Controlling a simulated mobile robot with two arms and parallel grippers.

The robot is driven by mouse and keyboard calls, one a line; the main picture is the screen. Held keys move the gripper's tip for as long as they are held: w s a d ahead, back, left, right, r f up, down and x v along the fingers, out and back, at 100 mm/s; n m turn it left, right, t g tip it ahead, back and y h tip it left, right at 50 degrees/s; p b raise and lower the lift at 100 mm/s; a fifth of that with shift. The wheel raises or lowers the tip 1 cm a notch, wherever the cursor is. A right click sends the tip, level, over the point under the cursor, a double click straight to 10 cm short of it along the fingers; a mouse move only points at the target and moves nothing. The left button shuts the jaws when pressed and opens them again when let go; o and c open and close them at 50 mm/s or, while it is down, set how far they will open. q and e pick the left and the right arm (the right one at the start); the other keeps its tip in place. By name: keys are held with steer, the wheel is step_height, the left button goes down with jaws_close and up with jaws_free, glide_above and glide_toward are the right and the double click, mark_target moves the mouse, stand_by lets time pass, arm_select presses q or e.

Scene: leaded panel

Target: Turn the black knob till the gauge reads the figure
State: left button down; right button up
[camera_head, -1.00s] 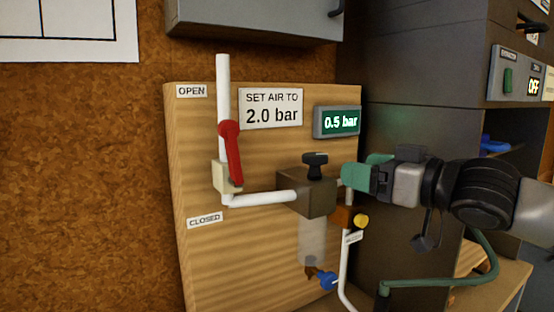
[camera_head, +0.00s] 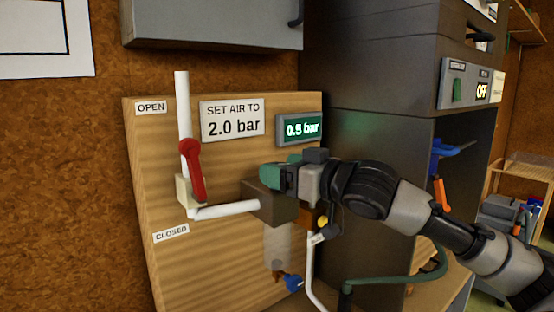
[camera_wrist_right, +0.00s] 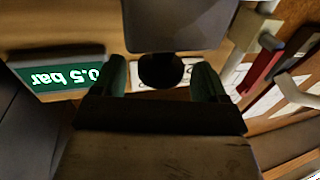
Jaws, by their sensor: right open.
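The black knob (camera_wrist_right: 162,70) shows in the right wrist view between the two green fingers of my right gripper (camera_head: 270,177). The fingers are open, one on each side of the knob, with gaps visible. In the head view the gripper hides the knob, above the brown regulator block (camera_head: 268,207). The gauge (camera_head: 299,129) is a lit green display reading 0.5 bar; it also shows upside down in the right wrist view (camera_wrist_right: 62,77). The sign (camera_head: 232,119) reads SET AIR TO 2.0 bar. My left gripper is not in view.
A red lever (camera_head: 193,170) on the white pipe (camera_head: 183,110) stands left of the block, between OPEN and CLOSED labels. A blue valve handle (camera_head: 293,283) and yellow knob (camera_head: 322,221) sit below. A dark cabinet (camera_head: 370,140) stands to the right.

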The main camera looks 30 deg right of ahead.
steer(key=shift+x, duration=0.85)
steer(key=c, duration=0.9)
steer(key=shift+m+h, duration=0.3)
steer(key=shift+h, duration=0.2)
